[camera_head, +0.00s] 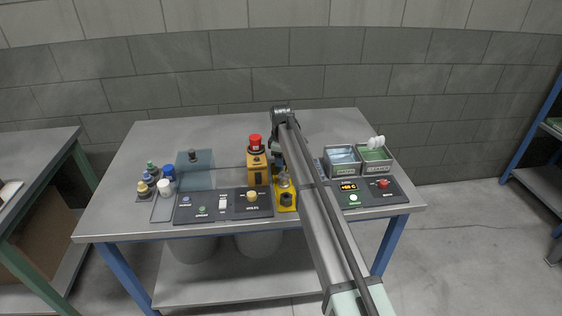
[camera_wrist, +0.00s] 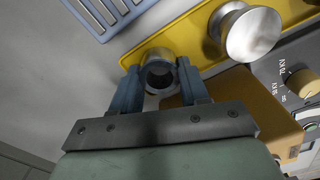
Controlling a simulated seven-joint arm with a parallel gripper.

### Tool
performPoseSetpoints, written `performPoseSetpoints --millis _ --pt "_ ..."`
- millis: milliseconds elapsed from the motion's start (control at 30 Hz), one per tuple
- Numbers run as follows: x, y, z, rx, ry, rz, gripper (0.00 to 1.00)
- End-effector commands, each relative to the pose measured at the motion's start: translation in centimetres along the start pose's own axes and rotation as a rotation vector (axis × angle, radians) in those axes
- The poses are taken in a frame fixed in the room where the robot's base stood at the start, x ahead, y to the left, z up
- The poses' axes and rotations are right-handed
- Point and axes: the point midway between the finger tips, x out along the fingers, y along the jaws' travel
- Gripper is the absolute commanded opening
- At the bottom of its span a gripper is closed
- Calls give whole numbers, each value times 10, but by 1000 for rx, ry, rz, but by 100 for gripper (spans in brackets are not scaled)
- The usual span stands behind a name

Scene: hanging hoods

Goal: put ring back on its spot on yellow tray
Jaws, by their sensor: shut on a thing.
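The yellow tray (camera_wrist: 190,36) runs across the top of the wrist view; it also shows in the head view (camera_head: 279,207), partly behind my arm. A grey metal ring (camera_wrist: 158,68) with a dark hole sits between the two blue-grey fingers of my gripper (camera_wrist: 158,76). My gripper is shut on the ring, at one end of the tray. I cannot tell whether the ring touches the tray. A round silver metal piece (camera_wrist: 252,33) stands on the tray to the right of the ring. In the head view my arm hides most of the gripper and the ring.
An orange-yellow box with a red top (camera_head: 256,162) stands close by. Control panels (camera_head: 205,207) line the front edge, with small bottles (camera_head: 165,187) at left. Two grey bins (camera_head: 342,160) stand at right. The table's back is mostly clear.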

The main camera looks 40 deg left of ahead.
Motion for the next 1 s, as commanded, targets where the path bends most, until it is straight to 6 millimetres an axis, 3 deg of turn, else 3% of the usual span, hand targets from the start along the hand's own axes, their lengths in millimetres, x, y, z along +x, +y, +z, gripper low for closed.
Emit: performPoseSetpoints --millis 233,267,533,833,1000 --pt "4 0 0 0 0 0 13" --pt "4 0 0 0 0 0 47" --pt "4 0 0 0 0 0 73" --pt "2 0 0 0 0 0 74" --pt "-13 1 0 0 1 2 74"
